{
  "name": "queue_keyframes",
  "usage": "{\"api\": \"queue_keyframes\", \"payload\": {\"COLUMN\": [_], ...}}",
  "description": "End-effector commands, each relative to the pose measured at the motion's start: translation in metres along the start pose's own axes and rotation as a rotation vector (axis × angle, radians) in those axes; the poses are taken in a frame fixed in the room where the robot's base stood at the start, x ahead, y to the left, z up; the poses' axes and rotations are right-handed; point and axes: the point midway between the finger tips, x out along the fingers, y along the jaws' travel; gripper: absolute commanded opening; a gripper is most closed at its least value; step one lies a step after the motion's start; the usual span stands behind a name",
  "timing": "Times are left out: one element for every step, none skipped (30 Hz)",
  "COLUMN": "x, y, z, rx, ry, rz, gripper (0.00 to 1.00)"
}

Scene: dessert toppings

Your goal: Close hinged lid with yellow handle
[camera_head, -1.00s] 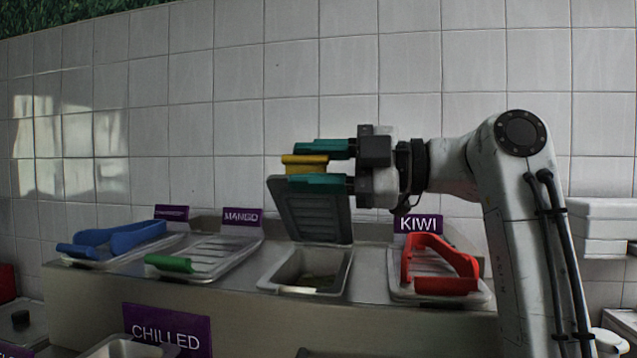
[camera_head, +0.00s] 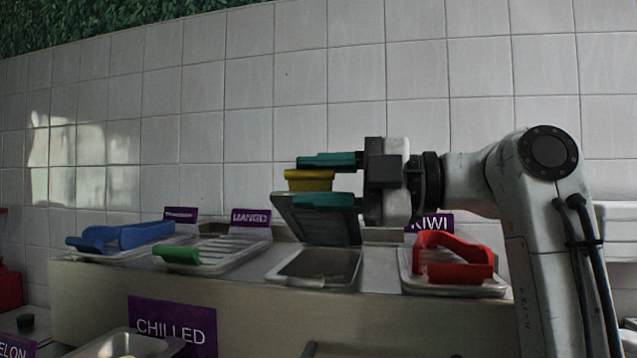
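The grey hinged lid (camera_head: 318,226) is raised and tilted over an open metal tub (camera_head: 308,274) in the counter. Its yellow handle (camera_head: 309,184) is at the lid's free upper edge. My gripper (camera_head: 327,180) comes in from the right, with one teal finger above the handle and one below it. The lower finger hides part of the lid's top edge. The tub's inside is only partly visible.
A red-handled lid (camera_head: 455,261) lies on the tub at right, by the KIWI sign (camera_head: 433,223). Green-handled (camera_head: 220,255) and blue-handled (camera_head: 125,238) lids lie to the left. A tiled wall (camera_head: 225,110) stands behind. A CHILLED sign (camera_head: 172,328) is on the counter front.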

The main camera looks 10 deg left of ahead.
Motion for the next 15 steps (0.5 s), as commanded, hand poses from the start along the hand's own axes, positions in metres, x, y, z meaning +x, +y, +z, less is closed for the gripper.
{"api": "queue_keyframes", "payload": {"x": [-0.0007, -0.0006, -0.0006, -0.0005, -0.0005, -0.0004, -0.0003, -0.0003, -0.0002, -0.0002, -0.0003, -0.0009, -0.0019, -0.0036, -0.0069], "y": [0.0006, 0.0006, 0.0006, 0.0005, 0.0005, 0.0004, 0.0004, 0.0004, 0.0003, 0.0003, 0.0002, 0.0002, 0.0002, 0.0002, 0.0002], "z": [0.0001, 0.0001, 0.0001, 0.0001, 0.0001, 0.0001, 0.0001, 0.0001, 0.0002, 0.0001, 0.0002, 0.0003, 0.0004, 0.0005, 0.0008], "rx": [-0.001, -0.001, 0.000, 0.000, 0.000, 0.001, 0.001, 0.001, 0.001, 0.002, 0.002, 0.002, 0.002, 0.002, 0.002], "ry": [-0.001, -0.001, -0.001, -0.001, -0.001, -0.001, -0.001, 0.000, 0.000, 0.000, 0.000, 0.000, -0.001, -0.001, -0.002], "rz": [0.001, 0.001, 0.001, 0.001, 0.001, 0.001, 0.001, 0.001, 0.001, 0.001, 0.001, 0.001, 0.001, 0.001, 0.002], "gripper": [0.43, 0.46, 0.50, 0.53, 0.56, 0.56, 0.56, 0.56, 0.56, 0.56, 0.56, 0.56, 0.56, 0.56, 0.56]}}
